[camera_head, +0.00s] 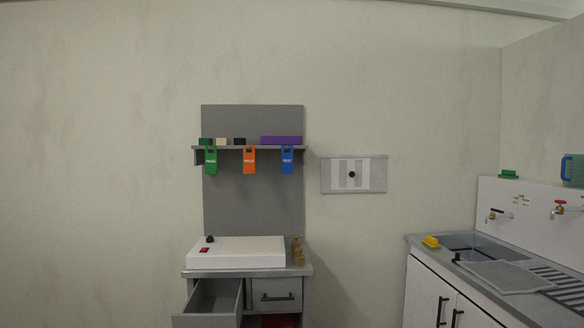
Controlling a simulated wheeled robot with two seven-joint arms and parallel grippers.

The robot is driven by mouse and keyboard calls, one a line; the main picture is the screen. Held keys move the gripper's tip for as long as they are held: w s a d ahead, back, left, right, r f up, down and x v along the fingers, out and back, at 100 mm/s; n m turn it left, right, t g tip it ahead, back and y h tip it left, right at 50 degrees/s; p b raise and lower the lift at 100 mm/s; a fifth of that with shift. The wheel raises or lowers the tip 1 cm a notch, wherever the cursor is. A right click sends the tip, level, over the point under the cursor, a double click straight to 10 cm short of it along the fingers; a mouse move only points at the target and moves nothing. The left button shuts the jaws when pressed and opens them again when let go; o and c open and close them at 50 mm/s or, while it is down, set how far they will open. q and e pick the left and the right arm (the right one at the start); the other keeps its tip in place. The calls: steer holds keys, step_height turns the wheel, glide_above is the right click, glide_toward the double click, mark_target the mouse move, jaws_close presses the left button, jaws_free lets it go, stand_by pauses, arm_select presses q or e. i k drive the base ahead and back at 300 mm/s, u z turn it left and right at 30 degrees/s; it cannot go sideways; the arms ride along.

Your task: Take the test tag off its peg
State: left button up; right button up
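The blue test tag (287,161) hangs under the front edge of the grey shelf (268,148), at its right end. Its white lettering faces me. The orange hold tag (249,160) hangs to its left, and a green tag (210,160) hangs further left. The peg behind the blue tag is too small to make out. Neither of my grippers is in view.
Several small blocks and a purple bar (281,140) lie on the shelf. Below, a white box (236,252) stands on the cabinet top beside brown pieces (298,252). The cabinet's left drawer (212,298) is pulled open. A sink counter (415,241) stands to the right.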

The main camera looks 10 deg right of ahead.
mark_target(287, 158)
steer(key=z, duration=1.2)
steer(key=i, duration=1.55)
steer(key=u, duration=0.8)
